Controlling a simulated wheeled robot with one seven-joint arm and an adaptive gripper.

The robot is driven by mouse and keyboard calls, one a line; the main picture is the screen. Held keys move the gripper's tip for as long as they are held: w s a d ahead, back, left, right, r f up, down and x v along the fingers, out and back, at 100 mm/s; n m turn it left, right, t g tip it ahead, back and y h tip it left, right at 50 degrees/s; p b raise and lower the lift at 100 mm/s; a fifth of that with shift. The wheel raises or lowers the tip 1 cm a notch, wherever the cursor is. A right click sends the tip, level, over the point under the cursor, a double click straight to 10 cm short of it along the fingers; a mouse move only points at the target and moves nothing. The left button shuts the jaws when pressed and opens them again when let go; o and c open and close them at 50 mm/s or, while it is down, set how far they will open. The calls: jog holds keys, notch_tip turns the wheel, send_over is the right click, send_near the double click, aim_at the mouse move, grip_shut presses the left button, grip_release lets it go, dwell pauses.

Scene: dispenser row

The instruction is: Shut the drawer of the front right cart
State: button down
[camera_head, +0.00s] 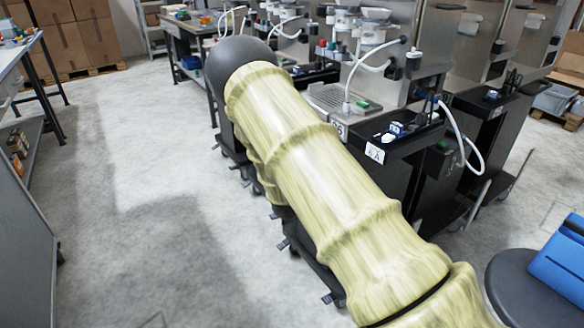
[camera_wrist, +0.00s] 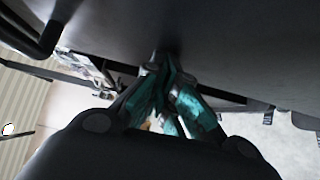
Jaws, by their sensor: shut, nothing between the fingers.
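Black carts stand in a row in the head view. The nearest cart (camera_head: 405,146) has a white label on its top edge and small items on top, and my arm covers part of its front. I cannot see a drawer there or tell how far one is out. In the wrist view my gripper (camera_wrist: 166,66) is shut and empty, its teal fingers together. The tips point at a dark flat panel (camera_wrist: 235,45) and look very close to it; I cannot tell if they touch. A dark bar handle (camera_wrist: 42,38) shows at upper left.
Steel dispensers (camera_head: 455,45) with white hoses stand behind the carts. A stool (camera_head: 520,290) with a blue item is at lower right. A workbench (camera_head: 25,60) stands at left, with boxes (camera_head: 65,40) beyond. The grey floor (camera_head: 140,170) between is clear.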

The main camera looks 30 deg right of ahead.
jog(key=shift+d+r, duration=0.15)
jog(key=shift+d, duration=0.7)
jog(key=shift+r, duration=0.1)
jog(key=s+a+p, duration=0.1)
jog(key=s+a, duration=0.7)
jog(key=a, duration=0.3)
jog(key=shift+f, duration=0.25)
